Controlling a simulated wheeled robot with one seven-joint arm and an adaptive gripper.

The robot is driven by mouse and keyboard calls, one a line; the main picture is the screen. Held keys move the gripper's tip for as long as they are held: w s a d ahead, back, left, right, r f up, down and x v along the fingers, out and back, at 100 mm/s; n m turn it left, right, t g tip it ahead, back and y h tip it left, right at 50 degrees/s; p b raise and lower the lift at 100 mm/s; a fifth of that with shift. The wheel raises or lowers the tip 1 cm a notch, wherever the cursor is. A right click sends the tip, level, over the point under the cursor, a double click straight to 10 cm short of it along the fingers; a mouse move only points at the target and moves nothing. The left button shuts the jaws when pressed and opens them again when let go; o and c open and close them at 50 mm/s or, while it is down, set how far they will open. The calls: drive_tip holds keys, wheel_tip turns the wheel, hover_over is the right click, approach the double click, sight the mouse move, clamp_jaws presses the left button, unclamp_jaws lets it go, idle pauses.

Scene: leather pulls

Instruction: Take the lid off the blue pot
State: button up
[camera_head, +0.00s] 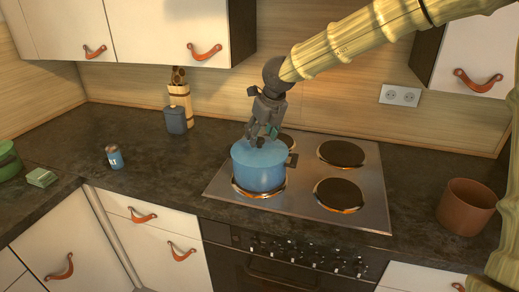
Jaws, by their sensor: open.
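The blue pot (259,178) stands on the front left burner of the stove. Its blue lid (247,157) sits on top of it. My gripper (262,141) points down at the top of the lid, with its open fingers at the lid's middle. The fingers hide the middle of the lid, so I cannot tell whether they touch it or its knob. A dark handle shows at the pot's right side.
The stove (375,205) has other burners, which are bare. A brown pot (466,207) stands on the counter at right. A small shaker (114,157), a grey canister (175,120) and a green pot (8,160) are at left.

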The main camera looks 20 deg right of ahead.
sight(260, 139)
drive_tip(key=x, duration=0.3)
drive_tip(key=shift+w+f, duration=0.1)
drive_tip(key=shift+w, duration=0.1)
drive_tip(key=shift+s, duration=0.2)
drive_tip(key=shift+w, duration=0.1)
clamp_jaws()
